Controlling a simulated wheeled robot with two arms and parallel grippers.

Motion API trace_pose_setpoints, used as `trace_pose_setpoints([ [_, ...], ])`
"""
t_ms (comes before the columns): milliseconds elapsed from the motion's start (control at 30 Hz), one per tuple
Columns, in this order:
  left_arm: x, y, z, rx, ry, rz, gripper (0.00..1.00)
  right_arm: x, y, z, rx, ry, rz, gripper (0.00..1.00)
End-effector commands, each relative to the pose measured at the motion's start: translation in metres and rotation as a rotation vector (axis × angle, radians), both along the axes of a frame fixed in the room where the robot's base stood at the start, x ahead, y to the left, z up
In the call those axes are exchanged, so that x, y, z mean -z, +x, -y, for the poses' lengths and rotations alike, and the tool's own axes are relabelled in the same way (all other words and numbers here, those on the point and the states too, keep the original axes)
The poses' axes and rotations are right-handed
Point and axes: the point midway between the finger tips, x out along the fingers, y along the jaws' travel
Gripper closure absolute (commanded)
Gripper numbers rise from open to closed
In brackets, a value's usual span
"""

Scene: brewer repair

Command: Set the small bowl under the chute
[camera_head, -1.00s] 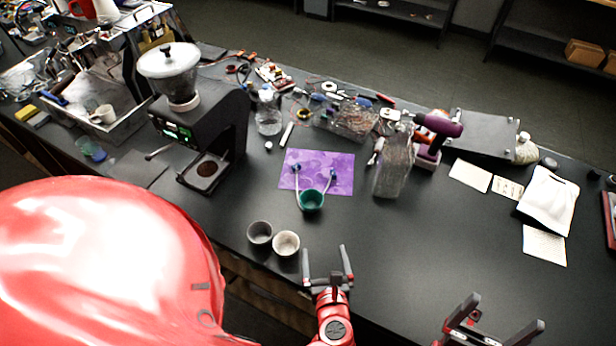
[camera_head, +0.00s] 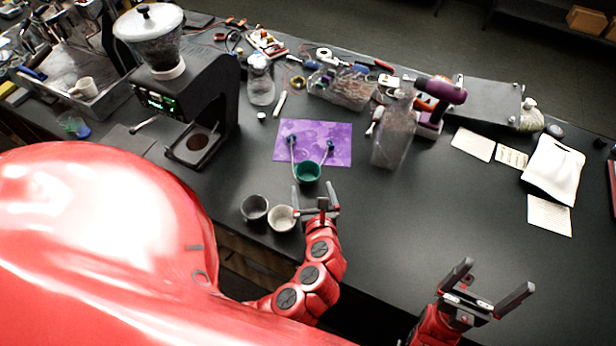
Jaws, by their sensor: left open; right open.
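A black grinder (camera_head: 205,100) with a clear hopper stands at the left; its chute is hard to make out above a tray (camera_head: 196,150) with brown grounds. A small grey bowl (camera_head: 254,208) and a small off-white bowl (camera_head: 281,219) stand side by side on the counter in front. A small green bowl (camera_head: 307,172) sits at the near edge of a purple mat, with two blue-tipped arms beside it. My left gripper (camera_head: 314,187) is open and empty, just right of the off-white bowl and near the green one; contact cannot be told. My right gripper (camera_head: 499,275) is open and empty at the lower right.
The purple mat (camera_head: 335,145) lies mid-counter. A clear bottle (camera_head: 261,82) stands beside the grinder; a clear container (camera_head: 393,135) and a purple-handled tool (camera_head: 440,90) stand right of the mat. Cables and tools clutter the back.

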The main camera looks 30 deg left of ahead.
Motion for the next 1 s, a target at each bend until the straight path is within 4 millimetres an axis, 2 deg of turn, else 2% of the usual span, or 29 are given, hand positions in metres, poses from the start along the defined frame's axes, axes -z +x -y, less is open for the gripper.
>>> trace_pose_setpoints([
  [100, 0.006, 0.011, -0.009, -0.005, -0.001, 0.002, 0.00, 0.005, 0.000, 0.000, 0.000, 0.000, 0.000, 0.00],
  [367, 0.011, 0.022, -0.017, -0.002, -0.001, 0.001, 0.00, 0.009, 0.000, 0.000, 0.000, 0.000, 0.000, 0.00],
  [567, 0.022, 0.041, -0.032, -0.006, -0.004, 0.005, 0.00, 0.025, 0.000, 0.000, 0.000, 0.000, 0.000, 0.00],
  [700, 0.027, 0.053, -0.040, -0.004, -0.002, -0.001, 0.00, 0.029, 0.000, 0.000, 0.000, 0.000, 0.000, 0.00],
  [1000, 0.027, 0.057, -0.042, 0.002, 0.000, 0.000, 0.00, 0.029, 0.000, 0.000, 0.000, 0.000, 0.000, 0.00],
])
